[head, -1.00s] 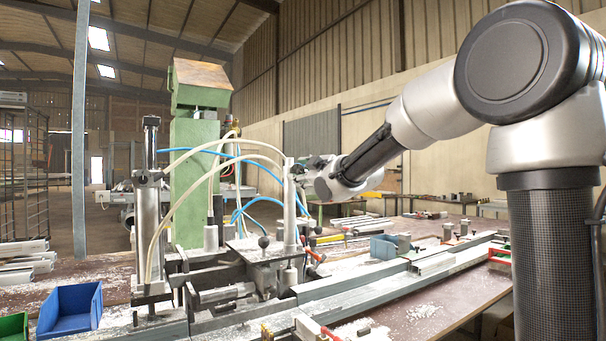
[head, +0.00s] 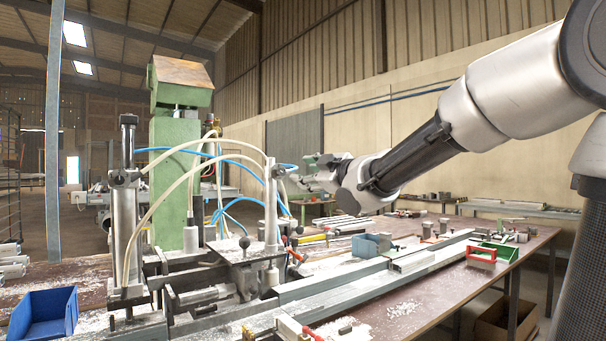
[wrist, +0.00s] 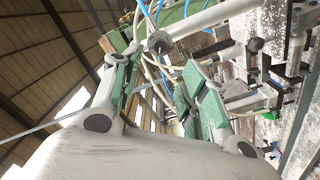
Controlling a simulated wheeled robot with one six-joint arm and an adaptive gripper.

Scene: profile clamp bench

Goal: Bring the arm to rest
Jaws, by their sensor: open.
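My arm reaches in from the right in the head view. My gripper (head: 303,173) is at its end, beside the upper part of the clamp machine's right post (head: 271,205). In the wrist view my gripper (wrist: 158,88) shows its two green-padded fingers apart, with nothing held between them. Hoses and machine parts show beyond the fingers. I cannot tell from these frames whether a finger touches the post.
A green machine column (head: 175,190) with looping hoses stands behind the clamp bench. A blue bin (head: 45,316) sits at the front left. A long metal profile (head: 350,285) runs along the bench.

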